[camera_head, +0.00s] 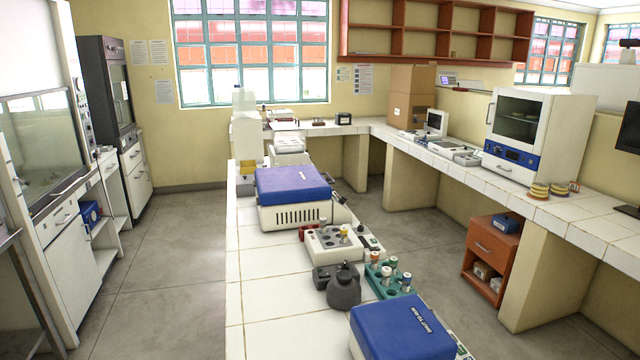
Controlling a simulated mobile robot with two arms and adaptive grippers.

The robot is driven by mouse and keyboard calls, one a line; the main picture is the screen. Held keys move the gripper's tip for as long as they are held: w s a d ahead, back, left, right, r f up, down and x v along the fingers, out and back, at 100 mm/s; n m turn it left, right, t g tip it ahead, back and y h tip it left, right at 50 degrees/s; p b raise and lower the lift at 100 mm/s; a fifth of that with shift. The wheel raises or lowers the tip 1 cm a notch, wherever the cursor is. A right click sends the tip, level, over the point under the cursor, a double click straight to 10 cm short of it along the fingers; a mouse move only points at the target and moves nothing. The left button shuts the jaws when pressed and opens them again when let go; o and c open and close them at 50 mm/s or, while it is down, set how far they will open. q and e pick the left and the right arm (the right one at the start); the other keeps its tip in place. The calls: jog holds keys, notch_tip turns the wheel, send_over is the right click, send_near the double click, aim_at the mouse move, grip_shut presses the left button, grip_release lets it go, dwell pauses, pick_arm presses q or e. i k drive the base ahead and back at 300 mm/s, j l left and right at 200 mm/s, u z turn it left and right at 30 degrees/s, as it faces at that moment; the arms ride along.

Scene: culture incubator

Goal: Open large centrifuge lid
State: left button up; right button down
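Two cream machines with blue lids stand on the white tiled bench; I cannot tell for sure which is the large centrifuge. The farther machine (290,217) has a vented front, and its broad blue lid (291,184) lies closed on top. The nearer machine's blue lid (400,328), with small white lettering on it, also looks closed; its lower body is cut off by the bottom edge of the picture. Neither of my grippers is in view.
Between the machines stand a white block with wells (340,243), a dark grey rounded device (343,290) and a green tube rack (393,279). The bench's left strip (256,300) is bare. Grey floor (170,265) is open to the left of the bench.

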aim_at(297, 183)
jog(key=i+l+u, duration=0.1)
jog(key=l+u, duration=0.2)
jog(key=l, duration=0.95)
jog(key=l+u, duration=0.35)
jog(key=l, duration=0.9)
jog(key=i+l+u, duration=0.1)
jog(key=l, duration=0.25)
jog(key=i+l, duration=0.2)
jog(key=l, duration=0.15)
jog(key=i+l+u, duration=0.15)
jog(key=l, duration=0.2)
jog(key=i+l, duration=0.15)
jog(key=l, duration=0.2)
jog(key=u, duration=0.05)
